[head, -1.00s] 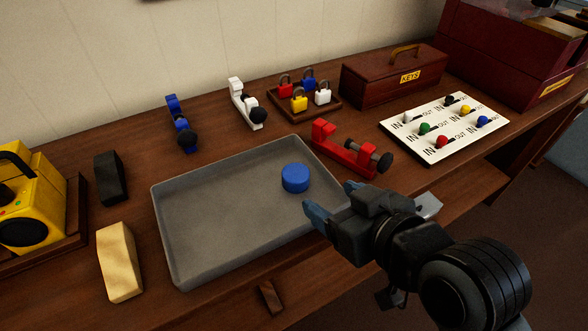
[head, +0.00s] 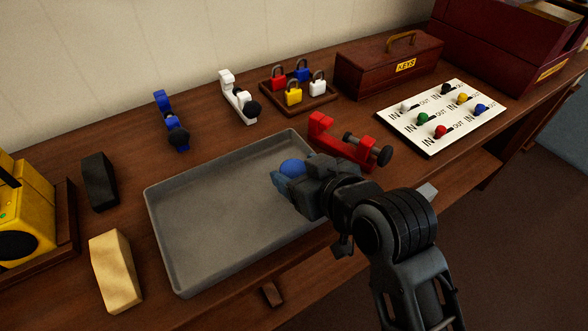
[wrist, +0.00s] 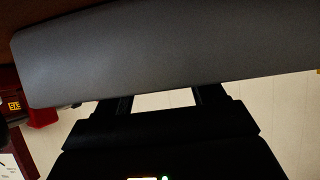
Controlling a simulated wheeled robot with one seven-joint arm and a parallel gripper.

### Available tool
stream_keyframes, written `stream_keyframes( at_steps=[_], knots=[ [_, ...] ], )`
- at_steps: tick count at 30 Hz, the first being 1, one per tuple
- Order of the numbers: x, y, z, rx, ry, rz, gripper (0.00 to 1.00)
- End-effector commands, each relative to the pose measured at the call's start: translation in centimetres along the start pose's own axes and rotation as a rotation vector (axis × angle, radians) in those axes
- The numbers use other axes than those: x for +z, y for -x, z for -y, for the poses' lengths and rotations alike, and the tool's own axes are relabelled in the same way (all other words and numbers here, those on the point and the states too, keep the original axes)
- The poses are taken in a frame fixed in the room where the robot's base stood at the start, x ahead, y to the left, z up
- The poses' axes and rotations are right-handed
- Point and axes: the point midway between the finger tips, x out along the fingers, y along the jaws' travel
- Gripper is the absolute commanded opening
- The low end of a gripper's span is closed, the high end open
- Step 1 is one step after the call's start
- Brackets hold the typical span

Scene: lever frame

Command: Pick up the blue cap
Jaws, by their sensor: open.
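The blue cap (head: 291,167) sits in the right part of the grey tray (head: 190,255) in the head view. My gripper (head: 294,176) is at the cap, with its open fingers reaching over the tray's right side. The gripper hides the near part of the cap, and I cannot tell whether the fingers touch it or stand around it. In the wrist view, the two gripper fingers (wrist: 166,101) are apart. The tray (wrist: 170,55) fills the upper part there, and the cap does not show.
A red clamp (head: 340,142) lies close behind and right of my gripper. White (head: 238,98) and blue (head: 172,122) clamps, a padlock tray (head: 322,104) and a key box (head: 388,70) stand behind. A switch board (head: 440,118) is right. Black (head: 99,181) and tan (head: 115,272) blocks are left.

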Motion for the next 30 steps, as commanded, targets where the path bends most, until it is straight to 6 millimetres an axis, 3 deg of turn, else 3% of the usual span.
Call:
stream_keyframes(
  at_steps=[9,22,30],
  knots=[
    [0.04,-0.53,0.03,0.0,0.0,0.001,0.68],
    [0.03,-0.5,0.04,-0.001,0.0,0.0,0.27],
    [-0.11,-0.44,0.03,-0.001,0.0,-0.001,0.27]
  ],
)
